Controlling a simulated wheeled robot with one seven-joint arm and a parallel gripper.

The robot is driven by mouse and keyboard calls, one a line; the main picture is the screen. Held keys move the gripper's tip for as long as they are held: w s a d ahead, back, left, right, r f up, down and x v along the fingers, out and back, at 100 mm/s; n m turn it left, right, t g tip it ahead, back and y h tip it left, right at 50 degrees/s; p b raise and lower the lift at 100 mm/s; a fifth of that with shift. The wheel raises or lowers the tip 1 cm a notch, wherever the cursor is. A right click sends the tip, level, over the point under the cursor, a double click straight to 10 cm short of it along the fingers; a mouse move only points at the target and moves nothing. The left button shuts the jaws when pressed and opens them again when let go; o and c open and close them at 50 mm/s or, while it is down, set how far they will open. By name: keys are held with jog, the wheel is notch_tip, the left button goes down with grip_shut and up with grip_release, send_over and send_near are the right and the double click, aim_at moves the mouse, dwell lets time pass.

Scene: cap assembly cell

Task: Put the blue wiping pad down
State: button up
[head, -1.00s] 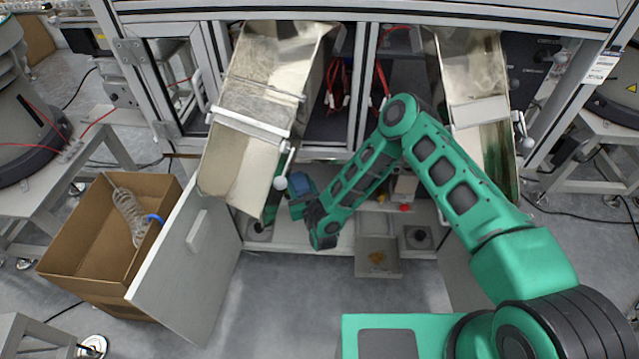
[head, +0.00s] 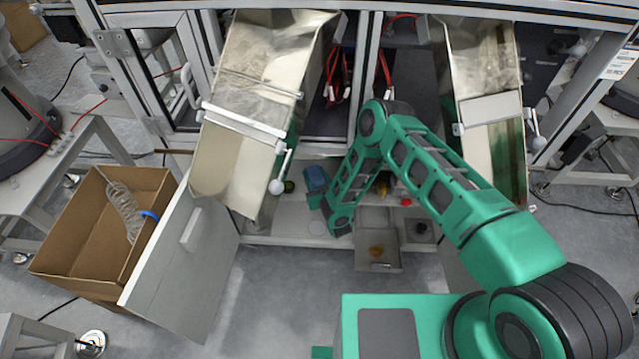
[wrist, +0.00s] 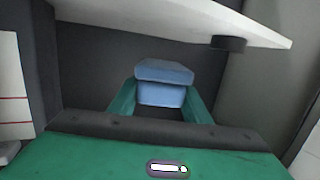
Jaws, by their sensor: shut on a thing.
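The blue wiping pad (wrist: 163,75) is between the two green fingers of my gripper (wrist: 162,92) in the wrist view. The gripper is shut on it. The pad looks like a thick two-layered block, and its upper part stands out beyond the fingers. In the head view the blue pad (head: 316,180) shows small inside the open lower cabinet, left of my arm's wrist. My arm hides part of the shelf there. I cannot tell whether the pad touches a surface.
The cabinet shelf (head: 270,230) has bare room at its front left. A small tray (head: 365,262) holds a brown thing. Metal chutes (head: 225,175) (head: 500,150) hang above both sides. An open door (head: 180,280) and a cardboard box (head: 70,255) stand left. A pale panel (wrist: 185,18) overhangs the wrist view.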

jog(key=shift+w+d+f, duration=0.35)
jog(key=shift+d+f, duration=0.1)
jog(key=shift+d, duration=0.2)
jog(key=shift+f, duration=2)
jog(key=shift+f, duration=0.15)
jog(key=o, duration=1.2)
jog(key=v, duration=1.2)
jog(key=shift+s, duration=0.1)
